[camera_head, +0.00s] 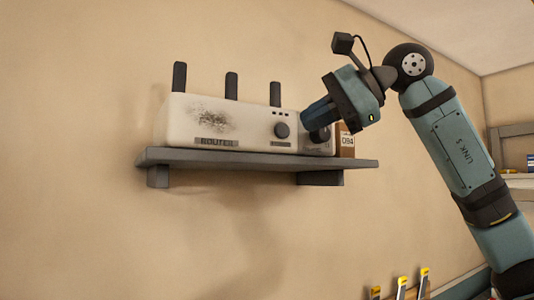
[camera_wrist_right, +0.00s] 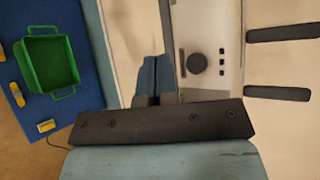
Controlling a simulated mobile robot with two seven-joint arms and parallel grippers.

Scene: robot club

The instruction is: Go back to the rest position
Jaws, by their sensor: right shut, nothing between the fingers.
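The cream router (camera_head: 215,122) stands on the grey wall shelf (camera_head: 250,161), with three dark antennas, a dark smudge, a "ROUTER" label and dark knobs on its front. My right gripper (camera_head: 312,116) comes in from the right, at the router's right end next to a dark knob (camera_head: 320,136). Its blue fingers (camera_wrist_right: 156,75) are shut with nothing between them. In the wrist view the router (camera_wrist_right: 208,65) lies just right of the fingers. Whether they touch it I cannot tell. My left gripper is in neither view.
A brown box marked "094" (camera_head: 346,141) stands at the shelf's right end. Yellow-topped items (camera_head: 401,282) show at the lower edge. In the wrist view a green crate (camera_wrist_right: 28,72) sits on a blue surface (camera_wrist_right: 85,93). Bare wall lies left of and below the shelf.

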